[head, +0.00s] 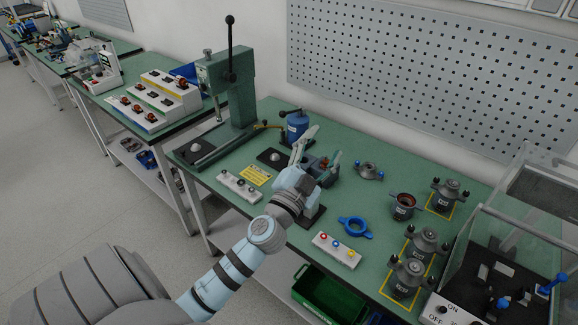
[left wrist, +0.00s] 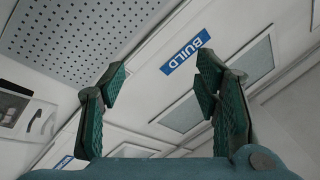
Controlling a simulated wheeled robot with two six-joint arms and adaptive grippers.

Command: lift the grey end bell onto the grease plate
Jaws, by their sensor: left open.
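The grey end bell (head: 368,171) appears to be the low grey piece with blue-tipped knobs, lying on the green bench right of my left gripper. My left gripper (head: 319,151) is open above the bench between the two, apart from the end bell. In the left wrist view its fingers (left wrist: 160,85) are spread and empty, with wall and ceiling beyond. My right gripper is not in view.
Several grey motor housings (head: 404,205) stand on the right, near a clear-walled test box (head: 520,250). A blue ring (head: 355,227) and button box (head: 336,249) lie in front.

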